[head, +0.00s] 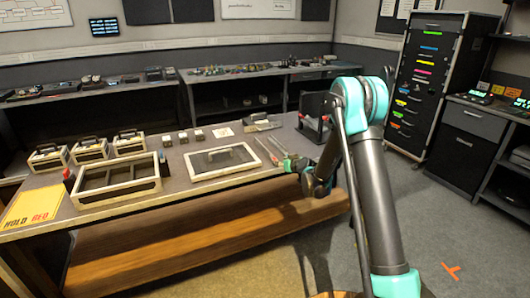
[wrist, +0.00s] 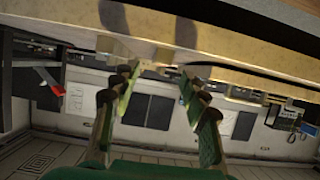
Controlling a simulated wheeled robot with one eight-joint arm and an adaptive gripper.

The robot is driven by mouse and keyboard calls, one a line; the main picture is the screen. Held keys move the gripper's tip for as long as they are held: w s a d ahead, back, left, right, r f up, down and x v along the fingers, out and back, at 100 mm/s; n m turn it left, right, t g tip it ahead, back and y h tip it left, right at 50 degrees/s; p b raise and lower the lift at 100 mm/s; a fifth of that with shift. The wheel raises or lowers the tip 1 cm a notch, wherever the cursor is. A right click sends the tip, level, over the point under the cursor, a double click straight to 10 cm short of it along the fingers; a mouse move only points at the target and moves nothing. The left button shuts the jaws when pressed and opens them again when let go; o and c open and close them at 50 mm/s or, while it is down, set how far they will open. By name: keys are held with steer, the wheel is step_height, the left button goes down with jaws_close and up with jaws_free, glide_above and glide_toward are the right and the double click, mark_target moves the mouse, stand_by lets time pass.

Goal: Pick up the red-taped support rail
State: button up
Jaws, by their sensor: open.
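Thin rails (head: 267,152) lie side by side near the right end of the workbench in the head view. One has a reddish tint, but the tape is too small to make out clearly. My gripper (head: 290,164) is at the bench's front right edge, close beside the rails' near ends. In the wrist view, my gripper's green fingers (wrist: 154,92) are spread apart with nothing seen between them. The pale bench edge (wrist: 150,48) crosses beyond the fingertips in that view. I cannot pick out the red-taped rail there.
A framed tray with a handle (head: 222,158), an open crate (head: 118,186) and small cases (head: 88,150) stand on the bench. A black stand (head: 313,112) with a red part is behind my arm. A red item (wrist: 46,78) shows left in the wrist view.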

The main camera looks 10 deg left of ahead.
steer(key=shift+x, duration=2.9)
steer(key=shift+s+a, duration=0.2)
steer(key=shift+c, duration=0.4)
steer(key=shift+r, duration=0.1)
jaws_close()
